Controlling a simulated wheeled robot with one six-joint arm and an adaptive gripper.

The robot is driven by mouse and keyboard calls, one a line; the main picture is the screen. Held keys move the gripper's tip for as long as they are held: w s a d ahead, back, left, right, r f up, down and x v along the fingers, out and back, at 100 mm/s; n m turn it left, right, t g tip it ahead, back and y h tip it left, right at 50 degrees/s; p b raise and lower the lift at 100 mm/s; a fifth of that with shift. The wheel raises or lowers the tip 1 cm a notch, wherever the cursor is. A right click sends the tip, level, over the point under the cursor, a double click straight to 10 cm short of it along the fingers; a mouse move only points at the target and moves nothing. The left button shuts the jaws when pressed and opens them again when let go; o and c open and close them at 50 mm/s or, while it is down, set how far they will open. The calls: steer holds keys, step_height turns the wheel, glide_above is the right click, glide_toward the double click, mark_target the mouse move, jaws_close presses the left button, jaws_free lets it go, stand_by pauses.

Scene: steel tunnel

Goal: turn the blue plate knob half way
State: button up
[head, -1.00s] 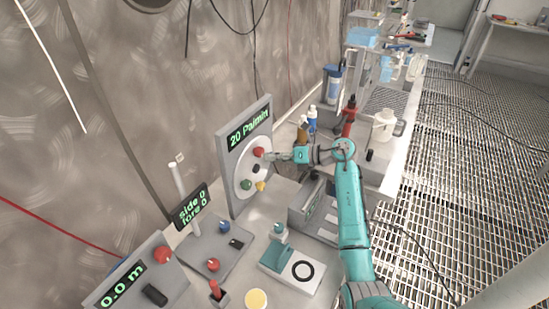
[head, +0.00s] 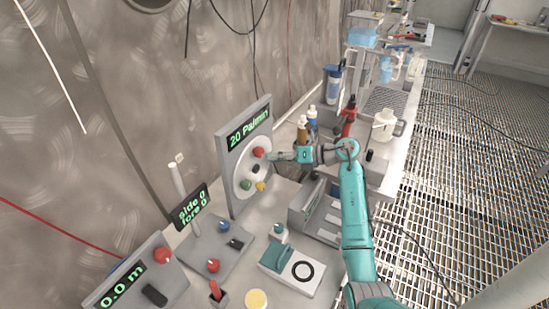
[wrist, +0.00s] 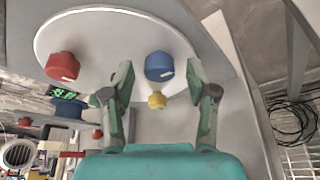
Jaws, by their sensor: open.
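The blue plate knob (wrist: 159,66) shows in the wrist view on the pale round plate (wrist: 110,35), between my two open fingertips and apart from both sideways. My gripper (wrist: 157,76) is open and empty, facing the plate; the distance from tips to knob is hard to judge. In the head view my gripper (head: 278,156) reaches left to the right side of the round plate (head: 240,172) on its upright grey panel (head: 225,160).
A red knob (wrist: 61,66) and a small yellow knob (wrist: 157,100) sit near the blue one. Another blue knob (head: 223,226) is on a separate low panel. Bottles (head: 311,117) stand behind my arm.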

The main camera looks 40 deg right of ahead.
steer(key=v, duration=1)
steer(key=shift+s+d, duration=0.2)
steer(key=shift+s, duration=0.1)
steer(key=shift+r, duration=0.1)
